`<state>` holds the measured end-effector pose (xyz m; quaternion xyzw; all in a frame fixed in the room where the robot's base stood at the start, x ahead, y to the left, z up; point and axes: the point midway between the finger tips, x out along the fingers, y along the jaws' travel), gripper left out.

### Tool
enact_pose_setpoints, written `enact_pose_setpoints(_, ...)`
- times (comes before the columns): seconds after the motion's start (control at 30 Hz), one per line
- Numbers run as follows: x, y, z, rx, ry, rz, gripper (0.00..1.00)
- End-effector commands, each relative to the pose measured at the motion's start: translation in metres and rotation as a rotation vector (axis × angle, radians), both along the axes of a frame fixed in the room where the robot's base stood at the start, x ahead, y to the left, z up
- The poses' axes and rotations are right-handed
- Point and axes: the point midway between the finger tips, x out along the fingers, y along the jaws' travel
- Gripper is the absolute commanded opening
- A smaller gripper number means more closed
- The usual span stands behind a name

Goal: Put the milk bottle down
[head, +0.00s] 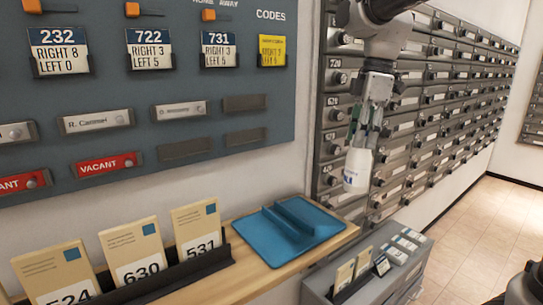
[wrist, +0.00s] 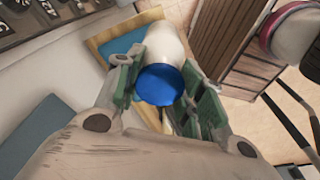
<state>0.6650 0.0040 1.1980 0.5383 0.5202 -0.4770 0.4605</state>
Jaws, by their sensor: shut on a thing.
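The milk bottle (head: 357,170) is white with a blue-marked label in the head view. It hangs nearly upright in the air, to the right of the blue tray and in front of the mailboxes. In the wrist view its blue cap (wrist: 160,84) faces the camera. My gripper (head: 365,138) is shut on the bottle's upper part from above. In the wrist view the green-padded fingers (wrist: 163,95) lie on both sides of the cap. The bottle's base is hidden in the wrist view.
A blue tray (head: 326,222) with a raised ridge lies on the wooden shelf (head: 262,272). Numbered cards (head: 196,228) stand in a dark rack on the left. A grey organiser (head: 408,283) with cards stands at the lower right. Mailboxes (head: 425,100) line the wall behind my gripper.

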Motion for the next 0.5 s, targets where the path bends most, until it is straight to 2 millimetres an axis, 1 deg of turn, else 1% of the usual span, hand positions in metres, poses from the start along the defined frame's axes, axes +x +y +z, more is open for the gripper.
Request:
enact_pose_setpoints(0.2,0.023,0.002,-0.002,0.0,-0.001,-0.254,0.0)
enact_pose_setpoints(0.27,0.032,0.003,-0.006,-0.001,-0.001,-0.349,0.0)
enact_pose_setpoints(0.37,0.053,0.004,-0.02,-0.002,0.002,-0.549,0.0)
enact_pose_setpoints(0.47,0.081,0.0,-0.046,-0.005,0.003,-0.796,0.0)
enact_pose_setpoints(0.5,0.092,-0.002,-0.06,-0.005,0.005,-0.899,0.0)
